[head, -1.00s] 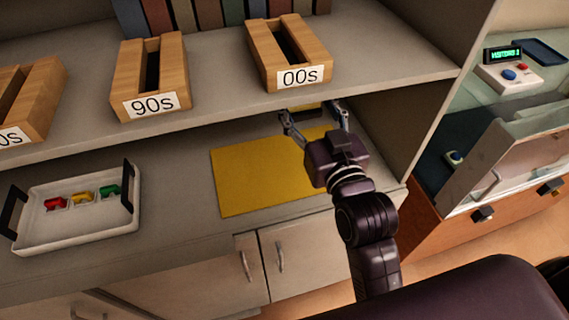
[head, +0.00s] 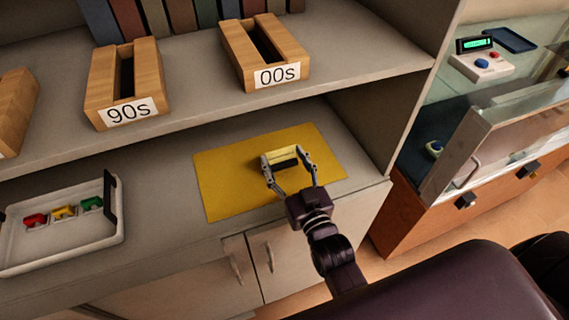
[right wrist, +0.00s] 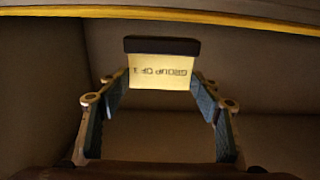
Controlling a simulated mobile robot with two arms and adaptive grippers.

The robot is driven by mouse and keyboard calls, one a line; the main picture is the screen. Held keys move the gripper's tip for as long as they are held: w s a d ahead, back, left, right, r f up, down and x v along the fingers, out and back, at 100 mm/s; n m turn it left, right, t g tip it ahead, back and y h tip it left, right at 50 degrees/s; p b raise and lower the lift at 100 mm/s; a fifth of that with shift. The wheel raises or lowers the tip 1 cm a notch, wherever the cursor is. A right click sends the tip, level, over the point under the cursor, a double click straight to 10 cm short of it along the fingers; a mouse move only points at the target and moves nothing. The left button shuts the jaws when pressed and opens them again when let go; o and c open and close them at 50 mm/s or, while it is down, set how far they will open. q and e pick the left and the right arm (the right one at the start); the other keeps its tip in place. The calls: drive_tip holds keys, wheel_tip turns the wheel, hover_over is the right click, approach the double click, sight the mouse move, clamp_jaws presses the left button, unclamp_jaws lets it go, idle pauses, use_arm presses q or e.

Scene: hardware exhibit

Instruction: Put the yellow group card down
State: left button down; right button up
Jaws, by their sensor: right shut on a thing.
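The yellow group card (head: 282,154) has a dark base and stands between the fingertips of my right gripper (head: 287,163), which is shut on it. In the right wrist view the card (right wrist: 160,72) shows upside-down "GROUP OF 3" print, with its dark base towards the top of the picture and the fingers of my right gripper (right wrist: 160,85) at its two sides. The card is over the yellow mat (head: 228,178) on the lower counter; I cannot tell whether its base touches the mat. My left gripper is not in view.
A white tray (head: 62,247) with red, yellow and green pieces lies left on the counter. The upper shelf (head: 190,100) overhangs at the back, bearing wooden boxes marked 90s (head: 128,85) and 00s (head: 262,50). A glass case (head: 500,130) stands at right.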

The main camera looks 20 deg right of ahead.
drive_tip(key=shift+f, duration=0.9)
drive_tip(key=shift+f, duration=0.15)
drive_tip(key=o, duration=1.1)
drive_tip(key=shift+s, duration=0.1)
